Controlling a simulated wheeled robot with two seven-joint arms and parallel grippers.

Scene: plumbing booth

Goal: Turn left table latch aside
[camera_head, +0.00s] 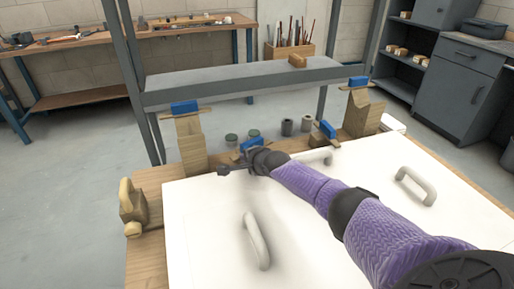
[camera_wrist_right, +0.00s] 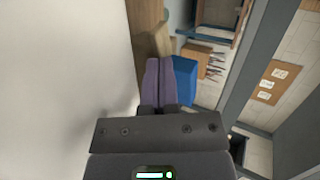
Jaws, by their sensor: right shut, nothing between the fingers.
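The left table latch, a small blue block (camera_head: 252,144) on wood, stands at the far edge of the white panel (camera_head: 200,230), partly hidden by my right gripper. My right gripper (camera_head: 240,163) is just in front of it, low over the panel's far edge. In the right wrist view, the shut purple fingers (camera_wrist_right: 160,85) have nothing between them. A blue block (camera_wrist_right: 185,78) is close against their right side; I cannot tell if they touch. A similar blue latch (camera_head: 327,130) is further right. My left gripper is not in view.
Wooden posts with blue tops stand at the back left (camera_head: 192,145) and back right (camera_head: 362,115). Light handles (camera_head: 256,240) and (camera_head: 416,186) rise from the panel. A wooden piece (camera_head: 131,205) is at the left edge.

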